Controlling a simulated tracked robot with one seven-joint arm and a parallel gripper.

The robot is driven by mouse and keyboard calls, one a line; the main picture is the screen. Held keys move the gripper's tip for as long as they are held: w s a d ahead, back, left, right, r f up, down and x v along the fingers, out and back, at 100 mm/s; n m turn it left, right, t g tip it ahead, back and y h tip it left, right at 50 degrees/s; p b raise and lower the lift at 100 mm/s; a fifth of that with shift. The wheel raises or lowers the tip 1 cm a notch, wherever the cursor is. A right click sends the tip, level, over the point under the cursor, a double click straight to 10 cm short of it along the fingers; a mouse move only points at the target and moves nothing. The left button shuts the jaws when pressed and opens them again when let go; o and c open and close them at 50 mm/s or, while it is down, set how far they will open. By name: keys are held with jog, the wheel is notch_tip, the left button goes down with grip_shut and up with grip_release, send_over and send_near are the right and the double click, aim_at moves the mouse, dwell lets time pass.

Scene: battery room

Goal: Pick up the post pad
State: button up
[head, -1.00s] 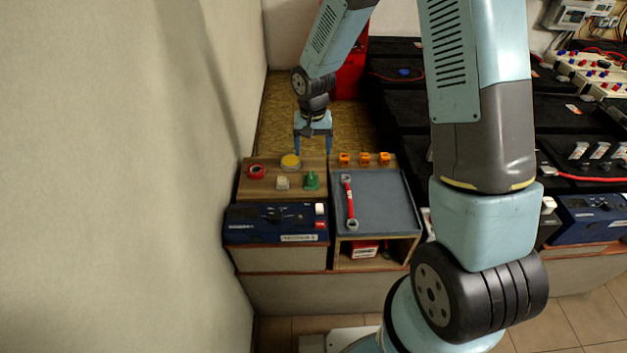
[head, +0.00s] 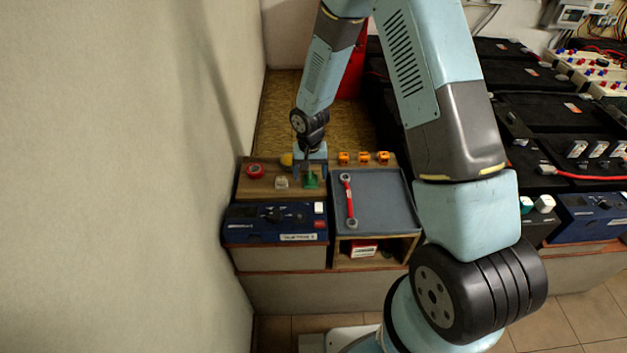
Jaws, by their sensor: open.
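Several small items sit on the wooden board (head: 240,188) at the left, and I cannot tell for sure which is the post pad. They are a green piece (head: 310,183), a whitish block (head: 281,183), a red ring (head: 255,171) and a yellow round piece (head: 286,160). My gripper (head: 310,177) is open, pointing down over the green piece, with one finger to each side of it in the picture. I cannot tell whether the fingers touch it.
A grey tray (head: 386,206) right of the board holds a red-handled wrench (head: 349,202). Several orange blocks (head: 363,158) line up behind it. A blue device (head: 275,223) stands in front of the board. Black batteries (head: 540,120) fill the right. A wall (head: 120,180) rises close on the left.

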jog(key=shift+f, duration=0.9)
jog(key=shift+c, duration=0.5)
jog(key=c, duration=1.1)
jog(key=shift+r, duration=0.1)
notch_tip(320, 180, up, 4)
jog(key=shift+s+f, duration=0.1)
jog(key=shift+f, duration=0.15)
jog(key=s+d+r, duration=0.1)
jog(key=s+r, duration=0.2)
jog(key=s, duration=0.1)
jog(key=s+d+r, duration=0.1)
jog(key=s+r, duration=0.2)
jog(key=s, duration=0.2)
jog(key=s+d+r, duration=0.1)
jog(key=s+r, duration=0.2)
jog(key=s, duration=0.1)
jog(key=shift+s+d+r, duration=0.2)
jog(key=shift+d, duration=0.1)
